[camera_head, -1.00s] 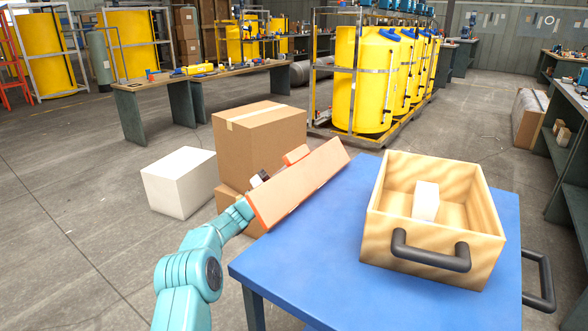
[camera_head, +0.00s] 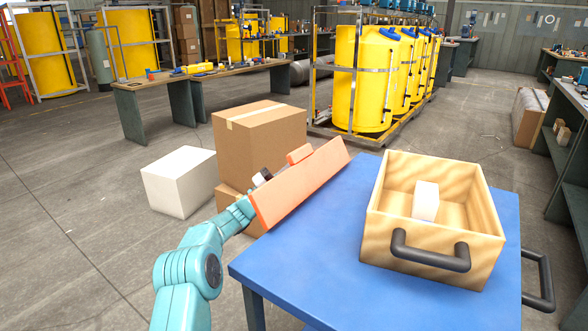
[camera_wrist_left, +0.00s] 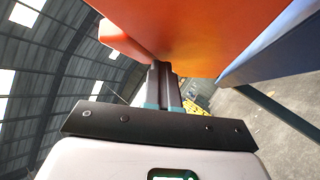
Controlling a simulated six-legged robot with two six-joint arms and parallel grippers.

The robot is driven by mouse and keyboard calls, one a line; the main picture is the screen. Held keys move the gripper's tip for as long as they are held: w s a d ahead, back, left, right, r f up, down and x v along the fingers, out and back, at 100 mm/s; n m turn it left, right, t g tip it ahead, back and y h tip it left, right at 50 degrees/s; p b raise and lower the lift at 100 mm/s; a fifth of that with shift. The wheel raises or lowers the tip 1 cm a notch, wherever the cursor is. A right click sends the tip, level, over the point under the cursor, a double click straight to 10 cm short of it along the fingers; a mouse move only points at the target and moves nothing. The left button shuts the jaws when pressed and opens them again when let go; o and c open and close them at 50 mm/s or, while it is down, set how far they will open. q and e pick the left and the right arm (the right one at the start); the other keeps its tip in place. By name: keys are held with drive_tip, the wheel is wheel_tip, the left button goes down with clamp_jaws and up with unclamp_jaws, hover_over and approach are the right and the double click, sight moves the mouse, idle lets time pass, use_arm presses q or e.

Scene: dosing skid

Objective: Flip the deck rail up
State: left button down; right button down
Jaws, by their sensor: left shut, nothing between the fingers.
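The deck rail (camera_head: 300,188) is a long orange panel along the left edge of the blue deck (camera_head: 305,275). It stands tilted, its upper edge leaning outward to the left, with a small orange tab (camera_head: 300,153) at that edge. My left arm reaches around its outer side. My left gripper (camera_head: 262,176) is partly hidden behind the rail. In the left wrist view its fingers (camera_wrist_left: 162,75) are shut with nothing between them, close against the orange rail (camera_wrist_left: 215,35); contact is not certain. My right gripper is not in view.
A wooden box (camera_head: 432,262) with a black handle stands on the deck and holds a white block (camera_head: 426,200). A cardboard box (camera_head: 258,140) and a white box (camera_head: 180,182) stand on the floor beyond the rail. The deck's front left is clear.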

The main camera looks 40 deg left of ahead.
sight(299, 157)
use_arm(q)
drive_tip(key=shift+d+r, duration=0.15)
drive_tip(key=shift+r, duration=0.6)
drive_tip(key=shift+d+r, duration=0.15)
drive_tip(key=shift+r, duration=0.55)
drive_tip(key=shift+s+d+r, duration=0.1)
drive_tip(key=shift+d+r, duration=0.05)
drive_tip(key=shift+d, duration=0.1)
drive_tip(key=shift+w+a+f, duration=0.1)
drive_tip(key=shift+w+f, duration=0.1)
drive_tip(key=shift+f, duration=0.05)
drive_tip(key=shift+r, duration=0.1)
drive_tip(key=shift+d+r, duration=0.4)
drive_tip(key=shift+r, duration=0.05)
idle(0.7)
drive_tip(key=shift+f, duration=0.1)
idle(0.4)
drive_tip(key=a+f+b, duration=0.4)
drive_tip(key=f, duration=0.4)
drive_tip(key=shift+s+a, duration=0.3)
drive_tip(key=shift+a, duration=0.1)
idle(0.6)
